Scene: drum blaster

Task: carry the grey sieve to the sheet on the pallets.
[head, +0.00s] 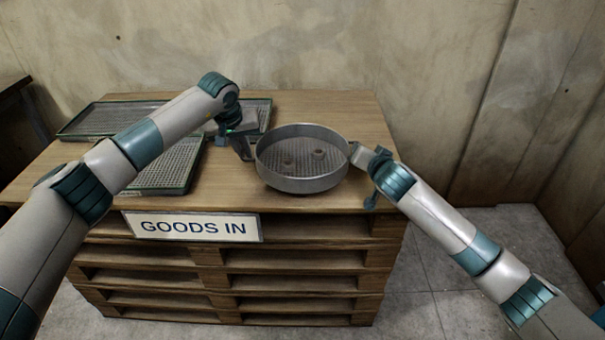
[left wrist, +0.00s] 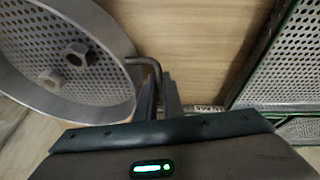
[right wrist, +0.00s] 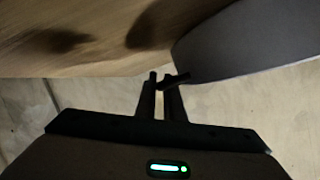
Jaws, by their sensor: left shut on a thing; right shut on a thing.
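The grey sieve (head: 302,183) is a round metal pan with a perforated floor and a few small nut-like parts in it. It is at the right part of the wooden sheet (head: 230,203) on the stacked pallets (head: 290,285); I cannot tell whether it touches the sheet. My left gripper (head: 246,148) is shut on the sieve's left handle, a bent rod seen in the left wrist view (left wrist: 150,66). My right gripper (head: 358,152) is shut on the handle at the sieve's right side. The sieve's dark outer wall shows in the right wrist view (right wrist: 245,45).
Green-edged perforated trays (head: 165,168) lie on the left and back of the sheet, close to my left gripper. A GOODS IN sign (head: 192,227) is on the front edge. A concrete wall (head: 300,45) stands behind. The floor to the right is clear.

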